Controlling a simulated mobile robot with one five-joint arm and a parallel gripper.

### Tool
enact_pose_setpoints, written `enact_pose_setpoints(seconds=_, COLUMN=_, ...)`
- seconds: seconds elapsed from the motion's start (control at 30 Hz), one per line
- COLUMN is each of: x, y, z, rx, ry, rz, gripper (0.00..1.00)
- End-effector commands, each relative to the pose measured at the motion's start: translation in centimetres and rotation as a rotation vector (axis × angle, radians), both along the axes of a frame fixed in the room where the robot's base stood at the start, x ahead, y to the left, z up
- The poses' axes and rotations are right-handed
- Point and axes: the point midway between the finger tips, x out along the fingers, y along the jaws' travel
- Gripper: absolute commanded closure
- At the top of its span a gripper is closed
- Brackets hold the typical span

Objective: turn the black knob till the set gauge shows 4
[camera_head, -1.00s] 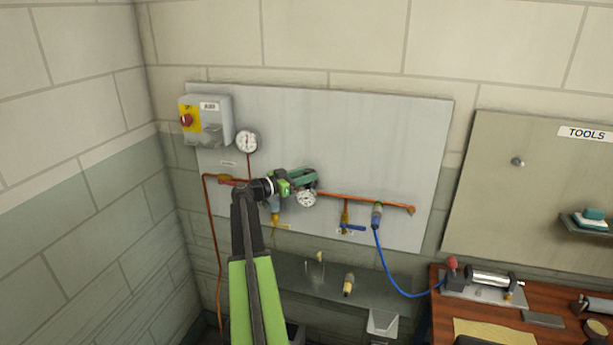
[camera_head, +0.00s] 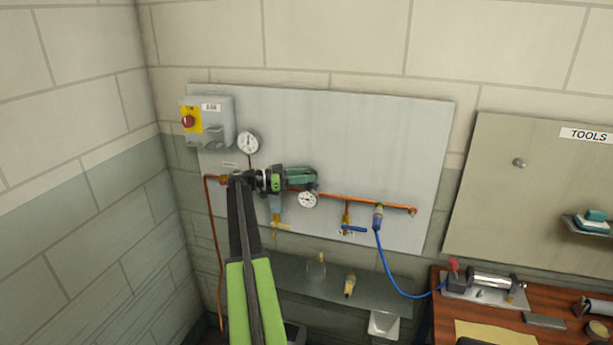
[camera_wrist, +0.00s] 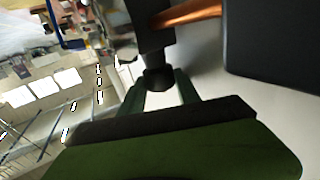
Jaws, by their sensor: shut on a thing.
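The black knob (camera_wrist: 157,80) shows in the wrist view between the two finger tips of my gripper (camera_wrist: 160,92), which is shut on it. A dark body rises from the knob towards a copper pipe. In the head view my wrist and the green gripper body cover the knob. A small round white gauge (camera_head: 307,199) sits just below and right of the gripper, on the pipe line. A second round gauge (camera_head: 248,142) is higher up on the left. Both dials are too small to read surely.
A grey box with a red switch (camera_head: 188,121) is at the panel's upper left. A blue-handled valve (camera_head: 353,228) and a blue hose (camera_head: 388,265) are to the right. A shelf (camera_head: 385,292) is below, and a wooden bench (camera_head: 437,322) stands at lower right.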

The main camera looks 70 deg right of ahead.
Motion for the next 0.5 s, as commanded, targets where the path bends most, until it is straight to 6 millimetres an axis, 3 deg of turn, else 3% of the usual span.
enact_pose_setpoints(seconds=0.17, x=0.07, y=0.11, z=-0.12, rx=0.002, ry=-0.003, rz=0.000, gripper=1.00)
enact_pose_setpoints(seconds=0.2, x=0.07, y=0.11, z=-0.12, rx=0.002, ry=-0.003, rz=0.000, gripper=0.60)
enact_pose_setpoints(seconds=0.37, x=0.08, y=0.06, z=-0.09, rx=0.002, ry=-0.003, rz=0.002, gripper=0.39)
enact_pose_setpoints(seconds=0.5, x=0.12, y=-0.02, z=-0.02, rx=-0.001, ry=-0.001, rz=0.004, gripper=0.39)
